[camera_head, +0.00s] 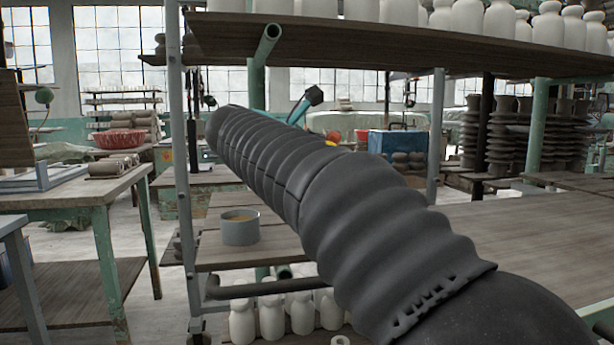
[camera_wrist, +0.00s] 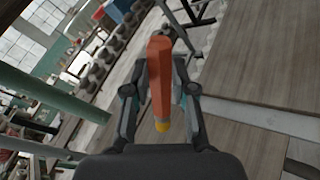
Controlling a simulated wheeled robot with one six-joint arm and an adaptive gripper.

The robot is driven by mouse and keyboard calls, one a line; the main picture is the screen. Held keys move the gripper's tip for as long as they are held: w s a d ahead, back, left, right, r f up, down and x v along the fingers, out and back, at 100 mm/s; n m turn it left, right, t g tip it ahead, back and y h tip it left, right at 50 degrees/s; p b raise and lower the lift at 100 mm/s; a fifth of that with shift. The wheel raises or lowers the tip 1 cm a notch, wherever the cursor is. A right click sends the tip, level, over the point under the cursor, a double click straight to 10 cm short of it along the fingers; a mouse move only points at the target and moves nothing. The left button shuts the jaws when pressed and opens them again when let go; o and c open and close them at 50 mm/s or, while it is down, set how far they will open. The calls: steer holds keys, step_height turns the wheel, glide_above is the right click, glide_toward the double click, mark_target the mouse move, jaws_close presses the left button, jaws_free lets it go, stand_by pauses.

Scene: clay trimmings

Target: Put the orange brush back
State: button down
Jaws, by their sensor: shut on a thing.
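The orange brush (camera_wrist: 160,80) is in the wrist view, its long orange-red body running up the middle with a yellow end toward the camera. My gripper (camera_wrist: 160,66) is shut on it, with one dark finger on each side. The brush is held in the air, apart from the wooden boards seen beyond it.
A grey round pot (camera_head: 240,229) with yellowish contents stands on the rack's wooden shelf, left of my arm. White bottles (camera_head: 303,312) stand below it. An upper board (camera_head: 400,48) carries white vases. A wooden table (camera_head: 75,192) is at left; a bare tabletop (camera_head: 530,235) is at right.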

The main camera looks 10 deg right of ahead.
steer(key=w+f, duration=0.1)
steer(key=w, duration=0.1)
steer(key=w+a+f, duration=0.1)
steer(key=shift+w+f, duration=0.2)
steer(key=shift+w, duration=0.15)
steer(key=shift+f+b, duration=0.4)
steer(key=shift+f, duration=1.75)
